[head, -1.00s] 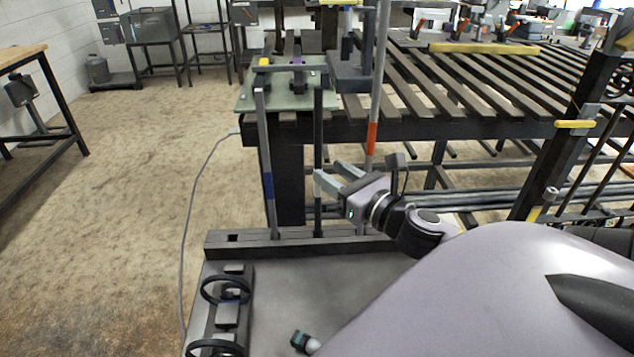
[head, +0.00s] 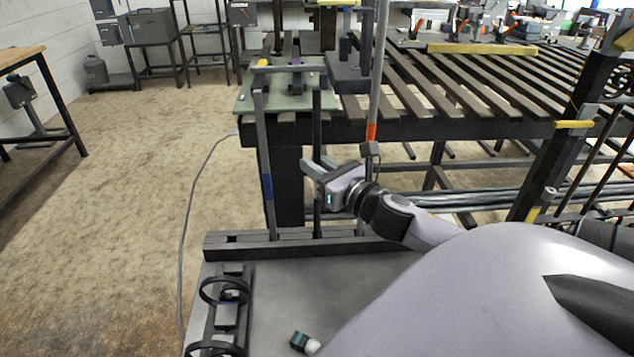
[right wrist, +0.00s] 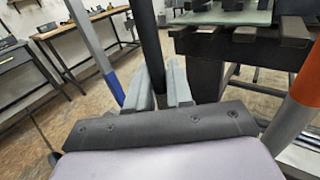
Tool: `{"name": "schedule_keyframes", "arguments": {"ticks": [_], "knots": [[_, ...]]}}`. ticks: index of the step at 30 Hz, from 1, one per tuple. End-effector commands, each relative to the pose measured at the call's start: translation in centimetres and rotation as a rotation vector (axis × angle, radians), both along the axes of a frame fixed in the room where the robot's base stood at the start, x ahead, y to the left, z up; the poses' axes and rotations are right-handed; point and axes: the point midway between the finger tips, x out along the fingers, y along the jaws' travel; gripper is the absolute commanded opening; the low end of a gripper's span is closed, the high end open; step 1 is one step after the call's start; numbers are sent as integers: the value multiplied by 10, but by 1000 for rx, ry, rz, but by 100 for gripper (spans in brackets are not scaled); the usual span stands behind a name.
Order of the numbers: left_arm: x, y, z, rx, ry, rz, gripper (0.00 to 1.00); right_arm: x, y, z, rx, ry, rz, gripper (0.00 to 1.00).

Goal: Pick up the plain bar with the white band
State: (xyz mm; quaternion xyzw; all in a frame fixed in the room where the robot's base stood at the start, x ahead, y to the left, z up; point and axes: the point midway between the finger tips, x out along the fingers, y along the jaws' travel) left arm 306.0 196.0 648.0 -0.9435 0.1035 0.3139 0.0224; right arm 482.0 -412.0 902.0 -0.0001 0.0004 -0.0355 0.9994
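The plain dark bar (head: 318,120) stands upright in the middle of three bars, its foot in a dark slotted rail (head: 290,243). I cannot make out a white band on it. My right gripper (head: 316,163) is open at the middle bar's lower half, its fingers on either side of it; contact is unclear. In the right wrist view the dark bar (right wrist: 148,35) runs down between the two fingers (right wrist: 161,82). My left gripper is not in view.
A grey bar with a blue band (head: 266,186) stands close on the left, and one with an orange band (head: 371,132) on the right. A slatted table (head: 440,90) with a greenish plate (head: 290,100) lies behind. Black rings (head: 222,290) are at the front left.

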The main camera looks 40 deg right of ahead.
Motion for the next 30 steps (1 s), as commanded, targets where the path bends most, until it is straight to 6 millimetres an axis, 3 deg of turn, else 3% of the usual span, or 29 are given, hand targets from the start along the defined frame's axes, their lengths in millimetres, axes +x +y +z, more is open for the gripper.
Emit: {"name": "schedule_keyframes", "arguments": {"ticks": [17,23,30], "knots": [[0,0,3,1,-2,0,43,0,0,11,-4,-7,3,0],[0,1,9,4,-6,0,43,0,1,33,-6,-8,4,0],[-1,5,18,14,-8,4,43,0,0,74,-8,-7,4,0]]}}
